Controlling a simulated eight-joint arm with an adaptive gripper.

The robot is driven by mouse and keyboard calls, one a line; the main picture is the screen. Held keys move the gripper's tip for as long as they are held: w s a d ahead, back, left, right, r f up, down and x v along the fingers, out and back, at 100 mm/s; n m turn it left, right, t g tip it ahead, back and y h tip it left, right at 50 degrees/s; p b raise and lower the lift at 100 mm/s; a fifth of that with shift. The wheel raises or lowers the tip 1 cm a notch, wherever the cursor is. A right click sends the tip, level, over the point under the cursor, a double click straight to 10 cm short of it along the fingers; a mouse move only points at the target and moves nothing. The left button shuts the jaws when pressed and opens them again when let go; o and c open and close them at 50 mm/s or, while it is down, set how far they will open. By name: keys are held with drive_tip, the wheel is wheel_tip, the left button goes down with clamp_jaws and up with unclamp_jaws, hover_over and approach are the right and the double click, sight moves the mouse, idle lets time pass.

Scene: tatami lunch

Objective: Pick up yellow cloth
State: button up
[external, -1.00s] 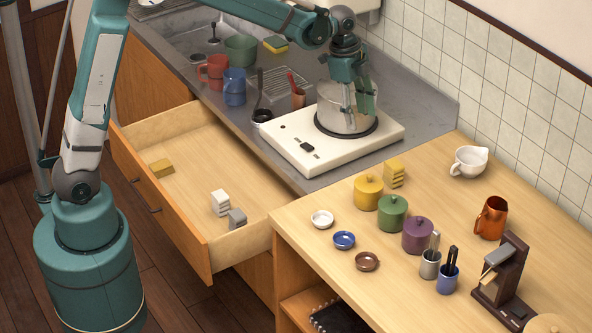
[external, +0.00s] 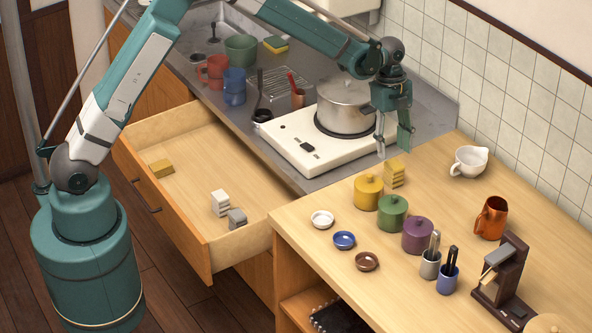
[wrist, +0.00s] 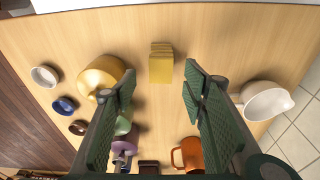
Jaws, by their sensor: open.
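The yellow cloth (external: 394,173) is a small folded stack on the wooden counter, just behind and right of the yellow lidded pot (external: 368,191). My gripper (external: 393,146) hangs above the counter near the cloth, pointing down. In the wrist view its two green fingers (wrist: 160,92) are wide apart with nothing between them. The cloth is apart from the fingers.
The yellow pot (wrist: 102,76) stands close left of the cloth. A white pouring cup (external: 469,161) and copper mug (external: 491,217) stand to the right. A steel pot (external: 345,106) sits on the white stove behind. Another folded yellowish cloth (external: 161,168) lies in the open drawer (external: 185,200).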

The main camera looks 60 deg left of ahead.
sight(394, 163)
drive_tip(key=shift+f, duration=0.15)
drive_tip(key=shift+d+f, duration=0.2)
drive_tip(key=shift+f, duration=1.05)
drive_tip(key=shift+d+f, duration=0.25)
drive_tip(key=shift+f, duration=1.05)
drive_tip(key=shift+d+f, duration=0.2)
drive_tip(key=shift+f, duration=1.05)
drive_tip(key=c, duration=1)
